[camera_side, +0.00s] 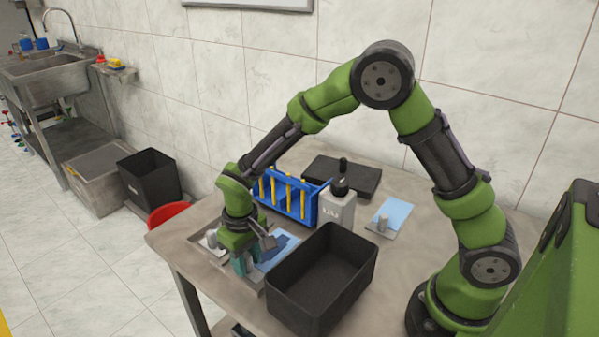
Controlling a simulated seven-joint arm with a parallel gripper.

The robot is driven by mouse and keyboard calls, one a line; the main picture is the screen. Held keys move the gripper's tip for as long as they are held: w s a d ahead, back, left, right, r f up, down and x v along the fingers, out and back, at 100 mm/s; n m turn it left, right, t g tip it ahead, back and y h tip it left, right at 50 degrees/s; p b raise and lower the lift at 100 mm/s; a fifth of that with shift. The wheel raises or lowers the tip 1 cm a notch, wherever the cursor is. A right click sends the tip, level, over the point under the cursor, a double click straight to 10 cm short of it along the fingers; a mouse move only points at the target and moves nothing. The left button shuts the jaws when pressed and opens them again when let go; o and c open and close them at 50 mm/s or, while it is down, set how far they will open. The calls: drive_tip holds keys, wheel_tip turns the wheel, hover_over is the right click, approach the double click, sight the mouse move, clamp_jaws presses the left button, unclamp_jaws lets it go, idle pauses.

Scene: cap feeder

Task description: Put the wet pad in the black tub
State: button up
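The black tub (362,268) is an open, empty-looking box near the table's front edge. A blue pad (275,257) lies on a light plate left of the tub, with a darker blue patch toward its back. Another, paler blue pad (397,210) lies behind the tub to the right. I cannot tell for certain which is wet, though the left one looks darker. My gripper (243,265) points down at the left pad's left edge, beside the tub. Its teal fingertips are small, and I cannot see whether they touch or grip anything.
A blue rack (288,196) with yellow sticks, a grey bottle (337,208) with a black top and a flat black case (342,178) stand behind the tub. The table's front left edge is close to my gripper.

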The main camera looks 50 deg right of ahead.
clamp_jaws()
drive_tip(key=shift+r, duration=3.5)
drive_tip(key=shift+r, duration=0.15)
wheel_tip(320, 180, up, 9)
drive_tip(key=s+a, duration=0.1)
drive_tip(key=s, duration=1.4)
drive_tip(key=shift+m, duration=0.3)
drive_tip(key=shift+s+a+f, duration=0.1)
drive_tip(key=shift+s+f, duration=0.05)
drive_tip(key=shift+f, duration=3.85)
drive_tip(key=shift+s+a+f, duration=0.1)
drive_tip(key=shift+f, duration=3.85)
